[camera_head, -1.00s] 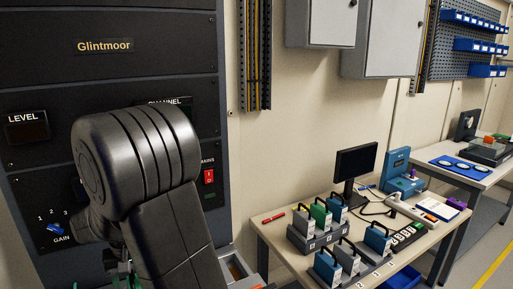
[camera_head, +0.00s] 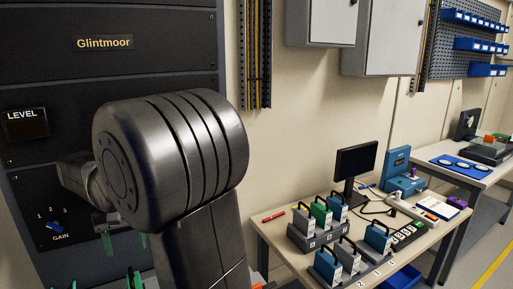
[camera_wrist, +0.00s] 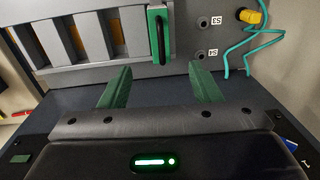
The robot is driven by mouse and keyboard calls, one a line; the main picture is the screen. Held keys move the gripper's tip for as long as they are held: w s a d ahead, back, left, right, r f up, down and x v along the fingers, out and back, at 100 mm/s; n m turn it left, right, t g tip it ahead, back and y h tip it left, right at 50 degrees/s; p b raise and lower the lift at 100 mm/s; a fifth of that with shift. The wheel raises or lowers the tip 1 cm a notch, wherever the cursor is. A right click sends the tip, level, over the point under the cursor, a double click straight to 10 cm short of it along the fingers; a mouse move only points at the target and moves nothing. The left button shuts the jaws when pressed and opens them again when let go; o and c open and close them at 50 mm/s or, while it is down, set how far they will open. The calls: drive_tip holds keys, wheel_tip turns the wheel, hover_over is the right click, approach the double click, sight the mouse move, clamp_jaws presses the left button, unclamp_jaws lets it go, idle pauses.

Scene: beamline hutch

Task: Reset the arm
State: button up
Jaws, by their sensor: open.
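My arm (camera_head: 170,150) stands bent in front of the dark Glintmoor cabinet in the head view. In the wrist view my gripper (camera_wrist: 161,86) shows two green fingers set wide apart, with nothing between them. It is open and empty. Beyond the fingertips is a grey slotted rack holding a green module (camera_wrist: 161,35) with a black handle. The fingers are apart from that handle. In the head view the gripper is partly hidden by my arm and hard to make out.
The cabinet has a LEVEL display (camera_head: 27,124) and a blue GAIN knob (camera_head: 56,227). A yellow plug (camera_wrist: 251,16) with teal cable is beside the rack. A bench (camera_head: 270,228) at right carries several handled modules and a monitor (camera_head: 356,162). Grey wall boxes hang above.

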sight(131, 273)
drive_tip(key=f, duration=1.2)
drive_tip(key=shift+s+a+f, duration=0.15)
drive_tip(key=shift+s+a, duration=0.05)
drive_tip(key=shift+a, duration=0.1)
drive_tip(key=shift+w+a+r+p, duration=0.1)
drive_tip(key=shift+r+p, duration=0.85)
drive_tip(key=shift+f+b, duration=0.3)
drive_tip(key=shift+b, duration=0.3)
wheel_tip(131, 273, up, 7)
drive_tip(key=p, duration=0.5)
drive_tip(key=shift+r+p, duration=0.15)
drive_tip(key=shift+p, duration=0.25)
